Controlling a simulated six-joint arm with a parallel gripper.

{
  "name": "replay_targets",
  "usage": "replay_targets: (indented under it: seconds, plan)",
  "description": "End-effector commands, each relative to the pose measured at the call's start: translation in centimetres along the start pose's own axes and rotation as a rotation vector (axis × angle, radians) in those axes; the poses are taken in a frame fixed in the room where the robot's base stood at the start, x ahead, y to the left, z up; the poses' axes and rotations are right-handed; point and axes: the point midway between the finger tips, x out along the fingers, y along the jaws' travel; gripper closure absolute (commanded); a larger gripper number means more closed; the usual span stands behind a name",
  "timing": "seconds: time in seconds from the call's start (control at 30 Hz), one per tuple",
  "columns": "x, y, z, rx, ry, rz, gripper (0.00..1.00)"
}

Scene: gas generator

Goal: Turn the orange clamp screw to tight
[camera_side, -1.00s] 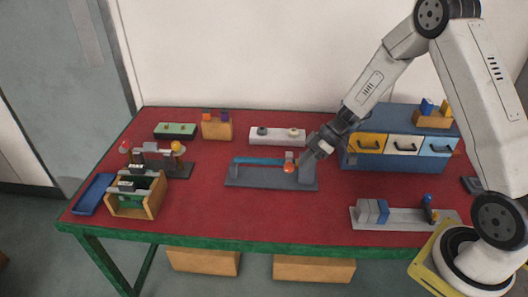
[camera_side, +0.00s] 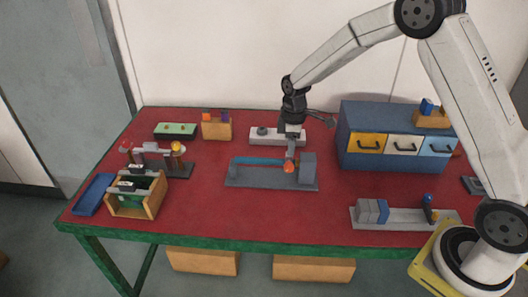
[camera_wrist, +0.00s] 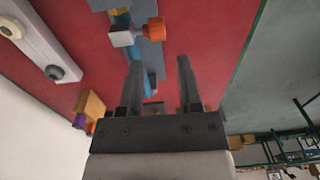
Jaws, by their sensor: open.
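The orange clamp screw (camera_side: 289,167) sits on the grey clamp fixture (camera_side: 245,183), near the middle of the red table. In the wrist view the screw's orange head (camera_wrist: 154,30) stands at the end of a pale grey block (camera_wrist: 122,38). My gripper (camera_side: 291,150) points down just above the screw in the side view. In the wrist view my gripper (camera_wrist: 160,60) is open and empty, and the screw head lies beyond the fingertips, a little left of the midline. A blue bar (camera_side: 258,161) runs along the fixture. I cannot tell whether the fingers touch anything.
A white block with round knobs (camera_side: 264,139) stands close behind the fixture. A blue drawer cabinet (camera_side: 395,118) is to the right. A rail with grey and blue blocks (camera_side: 400,218) is at the front right. A wooden box (camera_side: 153,205) stands left. The table in front is clear.

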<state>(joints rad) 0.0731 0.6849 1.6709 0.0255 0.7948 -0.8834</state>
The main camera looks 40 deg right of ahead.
Motion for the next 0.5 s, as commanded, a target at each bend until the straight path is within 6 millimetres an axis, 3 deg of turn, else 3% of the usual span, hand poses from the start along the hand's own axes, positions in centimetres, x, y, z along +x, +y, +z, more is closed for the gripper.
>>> replay_targets:
  seconds: [0.27,0.5]
  plan:
    - [-0.2,0.2,-0.2,0.007,-0.009,0.021,0.56]
    - [0.8,0.2,-0.2,0.007,-0.009,0.019,0.56]
